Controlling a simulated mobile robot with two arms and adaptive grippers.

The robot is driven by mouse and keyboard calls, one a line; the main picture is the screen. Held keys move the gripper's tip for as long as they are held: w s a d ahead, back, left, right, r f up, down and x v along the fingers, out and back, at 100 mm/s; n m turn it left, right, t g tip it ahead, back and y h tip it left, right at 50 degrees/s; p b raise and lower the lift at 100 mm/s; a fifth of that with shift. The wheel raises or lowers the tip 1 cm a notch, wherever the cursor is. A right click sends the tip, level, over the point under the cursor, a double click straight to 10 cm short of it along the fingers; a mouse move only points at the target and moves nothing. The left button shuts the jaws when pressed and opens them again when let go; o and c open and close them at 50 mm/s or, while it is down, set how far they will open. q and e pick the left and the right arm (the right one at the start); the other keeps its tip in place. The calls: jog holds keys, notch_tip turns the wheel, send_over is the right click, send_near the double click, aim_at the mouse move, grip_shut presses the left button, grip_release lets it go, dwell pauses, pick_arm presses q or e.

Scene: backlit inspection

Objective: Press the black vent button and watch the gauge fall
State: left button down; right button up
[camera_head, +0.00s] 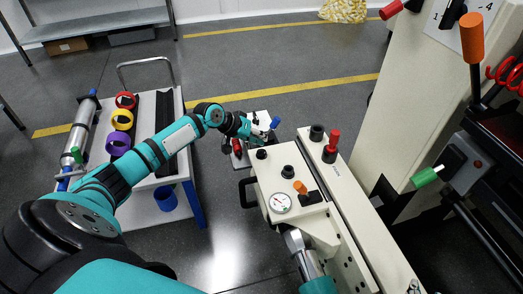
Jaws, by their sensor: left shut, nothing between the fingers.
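The cream machine top (270,180) stands right of centre in the head view. It carries a round white gauge (280,202) with a red mark; its exact reading is too small to tell. Black round buttons or knobs stand on it: one near the far left corner (261,154), one nearer the middle (287,172) and one farther back (316,132). I cannot tell which is the vent button. My left gripper (260,133) is shut and empty, just beyond the far left corner button in the picture. Whether it touches anything is unclear.
A red knob (331,148) and an orange-tipped lever (300,187) rise from the machine. A black handle (245,192) juts from its left side. A cart (190,170) with coloured rings stands left. A tall cream machine (425,90) with levers stands right.

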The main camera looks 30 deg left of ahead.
aim_at(260, 150)
pick_arm(q)
jog(key=shift+r+p, duration=1.1)
jog(key=shift+r, duration=0.05)
jog(key=shift+r+p, duration=0.55)
jog(key=shift+p, duration=0.1)
pick_arm(e)
jog(key=s+d+f+g+h, duration=0.1)
jog(key=s+d+f+g, duration=0.1)
jog(key=s, duration=0.4)
jog(key=s+d+f+g, duration=0.2)
jog(key=s+g, duration=0.3)
jog(key=shift+s+f+h, duration=0.3)
jog(key=shift+s+h, duration=0.1)
